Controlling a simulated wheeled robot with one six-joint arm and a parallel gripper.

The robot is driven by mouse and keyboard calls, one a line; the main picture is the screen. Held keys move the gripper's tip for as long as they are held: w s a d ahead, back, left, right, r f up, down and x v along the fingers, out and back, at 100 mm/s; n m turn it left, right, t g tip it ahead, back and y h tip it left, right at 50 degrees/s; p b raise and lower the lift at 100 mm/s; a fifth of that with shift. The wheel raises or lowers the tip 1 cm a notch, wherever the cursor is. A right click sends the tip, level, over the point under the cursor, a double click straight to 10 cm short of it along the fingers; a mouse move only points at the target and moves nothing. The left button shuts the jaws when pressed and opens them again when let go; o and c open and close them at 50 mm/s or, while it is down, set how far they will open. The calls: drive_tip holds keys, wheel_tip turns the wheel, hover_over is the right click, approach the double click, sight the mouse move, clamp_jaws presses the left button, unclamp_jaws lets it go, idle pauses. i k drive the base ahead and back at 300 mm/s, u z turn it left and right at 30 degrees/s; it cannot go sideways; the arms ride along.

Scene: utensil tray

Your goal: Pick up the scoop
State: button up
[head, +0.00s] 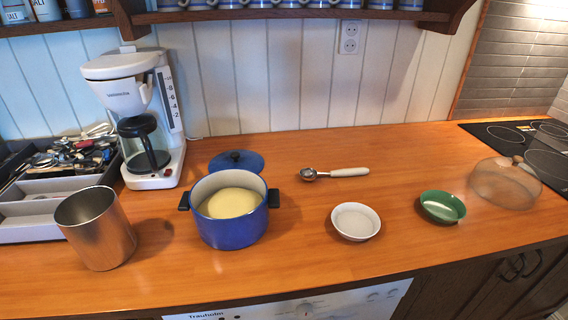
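The scoop (335,173) lies on the wooden counter, right of the blue pot. Its round metal bowl (308,174) points left and its pale handle (350,172) points right. Nothing touches or covers it. My gripper does not show in the head view.
A blue pot (229,228) with pale contents stands left of the scoop, its lid (236,161) behind it. A white bowl (355,221), green bowl (442,206) and clear dome (505,183) stand to the right. A metal canister (96,228), coffee maker (134,115) and utensil tray (32,219) are left.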

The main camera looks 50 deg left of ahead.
sight(308, 174)
drive_tip(key=u, duration=0.9)
drive_tip(key=i, duration=0.85)
drive_tip(key=u, duration=0.8)
